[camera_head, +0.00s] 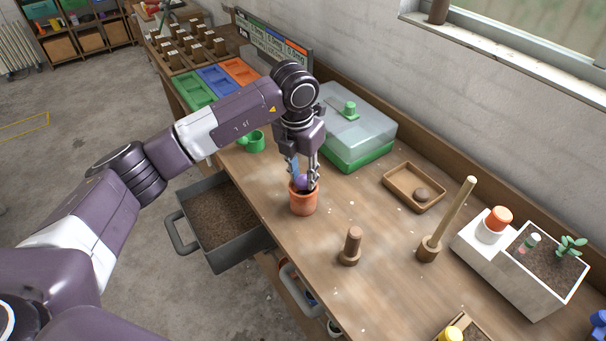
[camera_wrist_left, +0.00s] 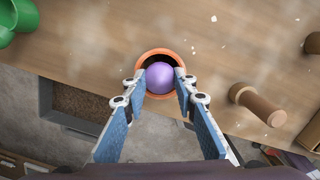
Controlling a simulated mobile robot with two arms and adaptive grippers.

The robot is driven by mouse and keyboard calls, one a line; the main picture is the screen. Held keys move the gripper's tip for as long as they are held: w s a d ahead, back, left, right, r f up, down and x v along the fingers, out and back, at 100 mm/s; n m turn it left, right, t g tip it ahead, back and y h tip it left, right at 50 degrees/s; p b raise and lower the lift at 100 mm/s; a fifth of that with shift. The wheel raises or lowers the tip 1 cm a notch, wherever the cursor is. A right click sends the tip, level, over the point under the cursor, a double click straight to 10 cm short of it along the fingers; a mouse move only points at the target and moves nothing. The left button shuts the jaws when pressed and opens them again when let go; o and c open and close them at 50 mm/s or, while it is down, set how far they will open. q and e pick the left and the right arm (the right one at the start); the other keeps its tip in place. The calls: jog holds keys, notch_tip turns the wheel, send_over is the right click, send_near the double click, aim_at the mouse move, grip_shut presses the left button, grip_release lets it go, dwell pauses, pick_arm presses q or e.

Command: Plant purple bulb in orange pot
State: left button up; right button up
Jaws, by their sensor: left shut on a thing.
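The orange pot (camera_head: 303,203) stands upright on the wooden bench near its front edge. The purple bulb (camera_head: 301,181) is at the pot's mouth, between the fingers of my left gripper (camera_head: 302,183). In the left wrist view the round purple bulb (camera_wrist_left: 160,76) shows inside the ring of the orange pot's rim (camera_wrist_left: 149,54). My left gripper (camera_wrist_left: 160,84) is shut on the bulb from both sides, its fingertips at the rim. The bulb's underside is hidden, so I cannot tell whether it touches soil. My right gripper is in neither view.
An open drawer (camera_head: 212,214) of soil juts out below the bench. A green watering can (camera_head: 252,141) and a clear-lidded green box (camera_head: 352,128) stand behind the pot.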

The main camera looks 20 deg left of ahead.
pick_arm(q)
jog(key=shift+f+b, duration=0.45)
jog(key=shift+f, duration=0.15)
jog(key=o, duration=1.1)
jog(key=shift+r, duration=0.15)
notch_tip(320, 180, up, 12)
jog(key=s, duration=0.1)
jog(key=shift+s+a, duration=0.15)
jog(key=shift+s, duration=0.05)
